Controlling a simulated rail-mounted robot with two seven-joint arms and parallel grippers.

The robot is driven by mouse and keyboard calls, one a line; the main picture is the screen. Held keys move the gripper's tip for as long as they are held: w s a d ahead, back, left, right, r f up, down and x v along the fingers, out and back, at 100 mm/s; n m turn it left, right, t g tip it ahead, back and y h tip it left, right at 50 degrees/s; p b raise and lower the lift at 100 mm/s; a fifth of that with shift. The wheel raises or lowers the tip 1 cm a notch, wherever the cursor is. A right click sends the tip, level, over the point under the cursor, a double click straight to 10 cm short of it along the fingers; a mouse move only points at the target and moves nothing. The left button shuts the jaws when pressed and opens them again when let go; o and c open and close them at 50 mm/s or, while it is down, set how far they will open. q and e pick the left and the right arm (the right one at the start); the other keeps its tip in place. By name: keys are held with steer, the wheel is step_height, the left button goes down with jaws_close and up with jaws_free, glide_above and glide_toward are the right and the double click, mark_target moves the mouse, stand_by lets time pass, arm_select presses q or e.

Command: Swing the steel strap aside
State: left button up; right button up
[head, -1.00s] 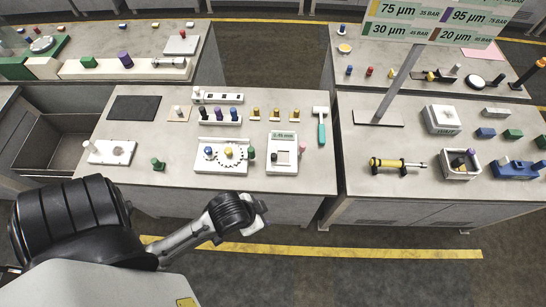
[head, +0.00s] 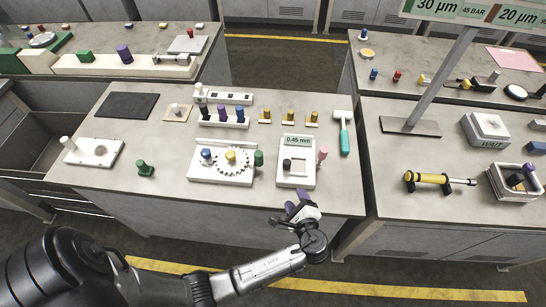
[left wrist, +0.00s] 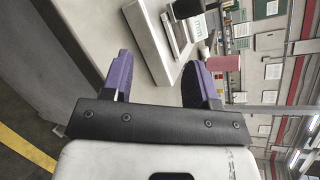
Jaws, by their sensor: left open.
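I cannot clearly make out a steel strap in either view. A white frame fixture (head: 284,180) with a "0.45 mm" display and a dark block stands near the table's front right; part of it shows in the left wrist view (left wrist: 153,50). A pink peg (head: 322,154) stands at its right side and also shows in the left wrist view (left wrist: 224,63). My left gripper (head: 300,205), with purple fingers, is open and empty at the table's front edge, just short of the fixture; its spread fingers show in the left wrist view (left wrist: 160,75). My right gripper is out of view.
A gear fixture (head: 203,174) with blue, yellow and green knobs stands left of the frame. A mallet (head: 344,134) lies to the right, and several brass pegs (head: 289,117) stand behind. The table's front edge (head: 220,206) lies close to my gripper. A gap separates the two front tables.

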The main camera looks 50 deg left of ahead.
arm_select(q)
steer(key=r+m+y, duration=0.1)
steer(key=m, duration=0.1)
steer(key=m+t+y, duration=0.1)
steer(key=m, duration=0.2)
steer(key=a+r+m, duration=0.1)
steer(key=m, duration=0.1)
steer(key=shift+w+r+m+t+y, duration=0.25)
steer(key=shift+r+m+t+y, duration=0.05)
steer(key=shift+y, duration=0.1)
steer(key=shift+d+m, duration=0.1)
steer(key=shift+m, duration=1)
steer(key=shift+w+m, duration=0.15)
steer(key=shift+m, duration=0.35)
steer(key=x, duration=1.3)
steer(key=shift+w+a, duration=0.2)
steer(key=shift+a, duration=0.1)
steer(key=shift+c, duration=0.5)
jaws_close()
